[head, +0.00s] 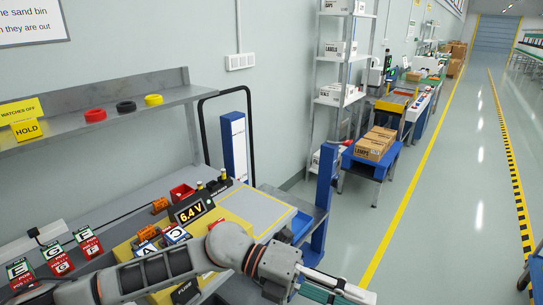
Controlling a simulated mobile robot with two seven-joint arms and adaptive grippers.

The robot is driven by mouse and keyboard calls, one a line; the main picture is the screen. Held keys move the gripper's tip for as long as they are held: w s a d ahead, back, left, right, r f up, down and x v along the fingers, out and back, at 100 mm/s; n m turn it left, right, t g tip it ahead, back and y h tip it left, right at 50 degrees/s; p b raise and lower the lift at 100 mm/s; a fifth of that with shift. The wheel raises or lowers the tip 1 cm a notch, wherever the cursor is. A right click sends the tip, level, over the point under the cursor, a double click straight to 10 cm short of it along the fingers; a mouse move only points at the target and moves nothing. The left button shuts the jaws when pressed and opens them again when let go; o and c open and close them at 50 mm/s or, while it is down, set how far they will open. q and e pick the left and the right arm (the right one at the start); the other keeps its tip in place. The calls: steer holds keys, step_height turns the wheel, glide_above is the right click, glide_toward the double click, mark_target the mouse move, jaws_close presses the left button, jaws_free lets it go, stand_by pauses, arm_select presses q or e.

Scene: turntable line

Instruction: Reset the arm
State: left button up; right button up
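My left arm comes in from the lower left and reaches across the front of the workbench (275,200). Its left gripper (345,286) points right and slightly down, past the bench's right end, near the bottom of the head view. The gripper is seen edge-on, and I cannot tell whether its fingers are apart or together. No object shows clearly in it. My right arm and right gripper are not in view.
Green-and-red cards (88,243) are at left. A blue post (326,185) rises at the bench's right end. Clear floor (440,220) lies right.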

arm_select(q)
steer(key=w+a+r+n+t+h, duration=0.1)
steer(key=w+r+n+t+h, duration=0.3)
steer(key=w+n+t+h, duration=0.45)
steer(key=w+a+f+n+t+y, duration=0.4)
steer(key=a+f+n+t+y, duration=0.75)
steer(key=n, duration=0.65)
steer(key=s+a+f+n+t+y, duration=0.2)
steer(key=a+f+n+y, duration=0.4)
steer(key=a+f, duration=0.5)
steer(key=s+a+f+n+g+y, duration=0.1)
steer(key=s+a+f+n+g, duration=0.1)
steer(key=s+a+f, duration=0.3)
steer(key=s+a+f+n+g+y, duration=0.2)
steer(key=s+a+f, duration=0.3)
steer(key=s+f, duration=0.3)
step_height(320, 180, down, 3)
steer(key=shift+a+f+n+g, duration=0.2)
steer(key=shift+a+n+g, duration=0.25)
steer(key=shift+n, duration=0.4)
